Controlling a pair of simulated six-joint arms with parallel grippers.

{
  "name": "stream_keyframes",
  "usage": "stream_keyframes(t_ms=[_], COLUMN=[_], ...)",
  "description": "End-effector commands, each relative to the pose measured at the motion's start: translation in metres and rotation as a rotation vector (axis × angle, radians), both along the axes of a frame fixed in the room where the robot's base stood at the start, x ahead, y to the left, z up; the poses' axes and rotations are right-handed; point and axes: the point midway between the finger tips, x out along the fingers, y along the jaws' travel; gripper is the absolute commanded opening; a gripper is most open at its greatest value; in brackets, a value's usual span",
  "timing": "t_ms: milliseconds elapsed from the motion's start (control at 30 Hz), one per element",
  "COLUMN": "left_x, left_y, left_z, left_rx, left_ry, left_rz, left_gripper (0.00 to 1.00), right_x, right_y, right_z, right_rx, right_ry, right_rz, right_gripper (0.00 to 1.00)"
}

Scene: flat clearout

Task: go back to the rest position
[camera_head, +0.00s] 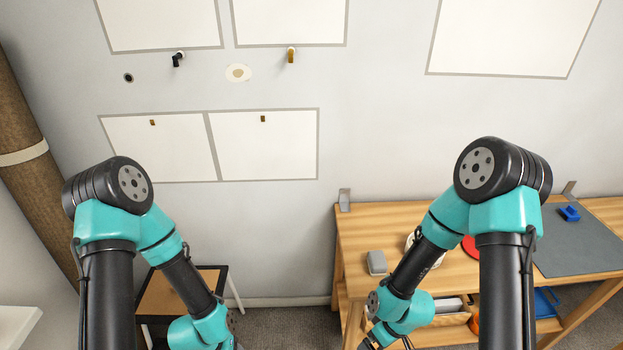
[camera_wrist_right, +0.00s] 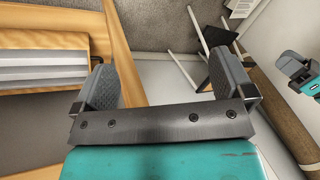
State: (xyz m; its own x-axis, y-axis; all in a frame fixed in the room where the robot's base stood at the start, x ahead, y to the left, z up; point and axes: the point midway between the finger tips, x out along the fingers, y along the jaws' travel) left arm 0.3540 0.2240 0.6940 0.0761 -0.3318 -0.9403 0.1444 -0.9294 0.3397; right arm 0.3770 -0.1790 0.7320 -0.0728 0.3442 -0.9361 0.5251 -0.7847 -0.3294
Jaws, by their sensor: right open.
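My right gripper (camera_wrist_right: 163,78) is open in the right wrist view, with a wide gap between its grey pads and nothing between them. In the head view my right arm reaches down in front of the wooden workbench (camera_head: 375,222), and its gripper end is cut off at the bottom edge. My left arm hangs down at the left of the head view, and its gripper is below the frame. Part of what looks like my left gripper (camera_wrist_right: 296,68) shows at the right edge of the right wrist view; its jaws cannot be made out.
The workbench carries a grey block (camera_head: 377,262), a red disc partly hidden by my arm, a grey mat (camera_head: 580,245) and a blue item (camera_head: 569,213). A small dark-framed table (camera_head: 165,292) stands at lower left. A brown column (camera_head: 35,170) rises at far left.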

Motion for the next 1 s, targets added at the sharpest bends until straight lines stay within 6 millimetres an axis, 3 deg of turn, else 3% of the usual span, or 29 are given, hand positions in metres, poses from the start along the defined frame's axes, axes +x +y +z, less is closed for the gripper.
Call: stream_keyframes(t_ms=[200, 333, 1000], left_x=[0.000, 0.000, 0.000], left_y=[0.000, 0.000, 0.000], left_z=[0.000, 0.000, 0.000], left_rx=[0.000, 0.000, 0.000], left_ry=[0.000, 0.000, 0.000], left_rz=[0.000, 0.000, 0.000], left_gripper=[0.50, 0.50, 0.50], right_x=[-0.017, -0.022, -0.023], right_y=[-0.033, -0.043, -0.046], right_z=[-0.029, -0.037, -0.039], right_rx=[-0.012, -0.012, -0.011], right_ry=[0.075, 0.097, 0.103], right_rz=[-0.490, -0.658, -0.708], right_gripper=[0.99, 0.99, 0.99])
